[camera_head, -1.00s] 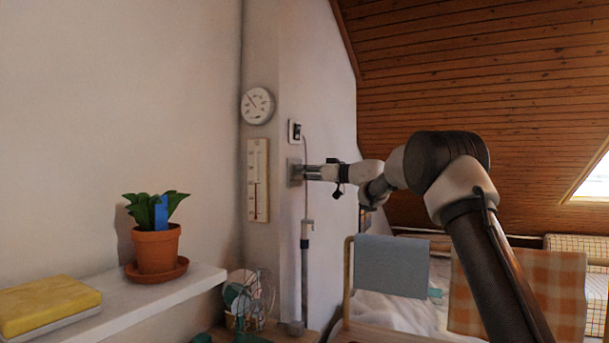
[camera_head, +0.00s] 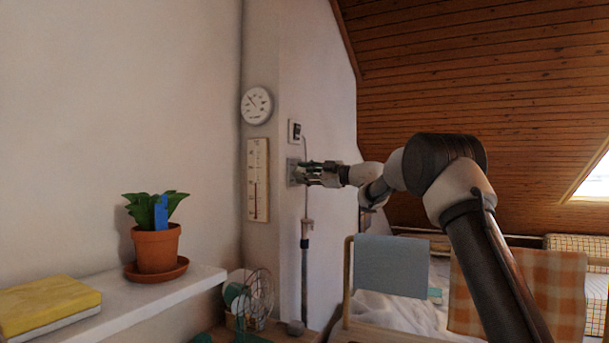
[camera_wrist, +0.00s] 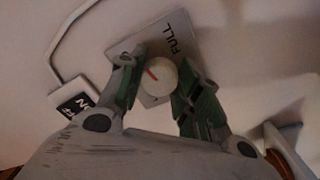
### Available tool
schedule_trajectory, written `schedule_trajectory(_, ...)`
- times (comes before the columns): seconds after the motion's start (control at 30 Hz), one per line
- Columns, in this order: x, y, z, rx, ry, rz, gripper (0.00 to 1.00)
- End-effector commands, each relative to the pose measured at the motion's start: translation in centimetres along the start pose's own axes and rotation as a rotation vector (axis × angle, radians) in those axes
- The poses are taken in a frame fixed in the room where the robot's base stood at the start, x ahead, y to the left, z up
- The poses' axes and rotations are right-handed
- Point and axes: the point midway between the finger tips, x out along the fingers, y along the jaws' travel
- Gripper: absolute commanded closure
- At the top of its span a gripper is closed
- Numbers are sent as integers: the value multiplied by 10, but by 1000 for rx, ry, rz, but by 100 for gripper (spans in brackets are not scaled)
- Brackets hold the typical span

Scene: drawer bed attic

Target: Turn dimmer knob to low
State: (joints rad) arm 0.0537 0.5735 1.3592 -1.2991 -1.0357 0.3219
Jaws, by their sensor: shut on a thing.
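The dimmer knob (camera_wrist: 163,80) is a round white knob with a red mark on its face, on a grey wall plate (camera_wrist: 150,45) printed with "FULL". In the wrist view the red mark lies on the left part of the knob's face. My gripper (camera_wrist: 157,75) is shut on the knob, one finger on each side. In the head view my gripper (camera_head: 303,173) reaches left to the wall plate (camera_head: 291,172), and the knob is hidden there by the fingers.
A black-and-white switch marked "ON" (camera_wrist: 75,100) with a cable is beside the plate. A dial gauge (camera_head: 257,106) and a thermometer (camera_head: 257,180) hang to the left. A shelf (camera_head: 195,287) holds a potted plant (camera_head: 157,248). A fan (camera_head: 255,298) stands below.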

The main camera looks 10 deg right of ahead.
Motion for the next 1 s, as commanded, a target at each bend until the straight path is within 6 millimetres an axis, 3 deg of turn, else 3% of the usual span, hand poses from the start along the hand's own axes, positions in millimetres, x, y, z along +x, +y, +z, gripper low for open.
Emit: schedule_trajectory(1.0,0,0,2,-960,39,-10,90)
